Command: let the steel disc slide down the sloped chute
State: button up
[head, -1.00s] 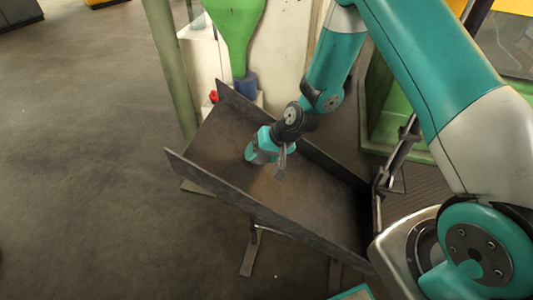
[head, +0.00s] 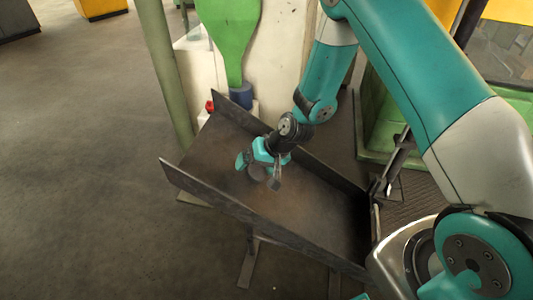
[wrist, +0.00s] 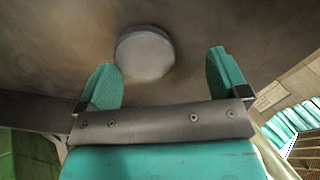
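The steel disc (wrist: 145,53) is a round grey piece lying against the dark metal surface in the wrist view. In the head view it shows as a small grey shape (head: 257,173) beneath my gripper, partly hidden. The sloped chute (head: 305,215) is a dark steel trough with raised side walls, tilted on legs. My gripper (wrist: 160,68) is over the chute, its teal fingers spread wide apart. The disc is just past the fingertips, nearer the left finger, and neither finger appears to touch it.
A green funnel (head: 232,35) and a pale wall stand behind the chute's upper end. A green post (head: 165,75) stands to its left. Green machinery (head: 385,125) is at the right.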

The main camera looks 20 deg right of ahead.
jog(key=p+v, duration=0.2)
jog(key=v, duration=1.5)
jog(key=s+a+r+n+g, duration=0.1)
jog(key=s+a+r+n, duration=0.2)
jog(key=s+r, duration=0.35)
jog(key=s+a+r+n+g+h, duration=0.1)
jog(key=s+a+r+n, duration=0.2)
jog(key=s+r, duration=0.3)
jog(key=s+a+r+n+g, duration=0.25)
jog(key=s+r, duration=0.25)
jog(key=s, duration=0.3)
notch_tip(320, 180, up, 14)
jog(key=p, duration=1.4)
jog(key=shift+s+a+t, duration=0.15)
jog(key=shift+a+t, duration=0.05)
jog(key=shift+t, duration=0.25)
